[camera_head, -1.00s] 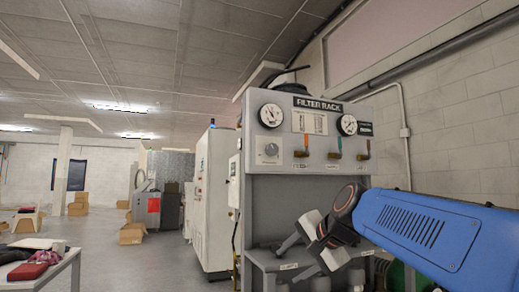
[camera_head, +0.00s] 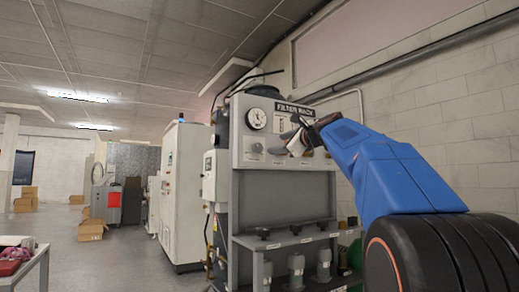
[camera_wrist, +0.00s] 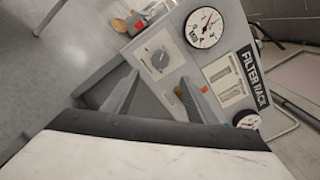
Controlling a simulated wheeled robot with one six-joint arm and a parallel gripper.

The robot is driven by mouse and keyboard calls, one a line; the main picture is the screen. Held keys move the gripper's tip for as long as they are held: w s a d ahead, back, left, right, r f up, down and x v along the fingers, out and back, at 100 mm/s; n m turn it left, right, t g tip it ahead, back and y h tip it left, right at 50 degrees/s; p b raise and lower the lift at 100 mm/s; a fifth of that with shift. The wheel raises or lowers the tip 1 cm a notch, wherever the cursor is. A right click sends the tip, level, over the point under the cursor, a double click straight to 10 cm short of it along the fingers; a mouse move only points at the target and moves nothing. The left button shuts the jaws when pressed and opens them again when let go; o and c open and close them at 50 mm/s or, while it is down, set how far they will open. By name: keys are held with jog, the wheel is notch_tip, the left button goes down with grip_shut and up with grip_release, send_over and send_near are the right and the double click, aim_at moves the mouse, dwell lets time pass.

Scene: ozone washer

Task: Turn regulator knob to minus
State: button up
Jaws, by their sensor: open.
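The regulator knob (camera_head: 253,149) is a small round grey knob on a pale plate at the left of the filter rack's upper panel. In the wrist view the knob (camera_wrist: 158,60) shows clearly, with white dial markings around it; the plus and minus signs are too small to read. My gripper (camera_head: 284,142) is raised in front of the panel, just right of the knob. In the wrist view its two spread fingers (camera_wrist: 159,77) point toward the panel, with the knob beyond the gap between them. The gripper is open, empty and apart from the knob.
A pressure gauge (camera_head: 256,118) sits above the knob, and a second gauge (camera_wrist: 247,121) shows in the wrist view. A valve handle (camera_wrist: 179,91) is close to the right finger. A shelf (camera_head: 285,238) juts out below the panel. A white cabinet (camera_head: 184,193) stands left.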

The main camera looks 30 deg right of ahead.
aim_at(259, 148)
jog(key=w, duration=1.4)
jog(key=shift+a, duration=0.25)
jog(key=c, duration=1.1)
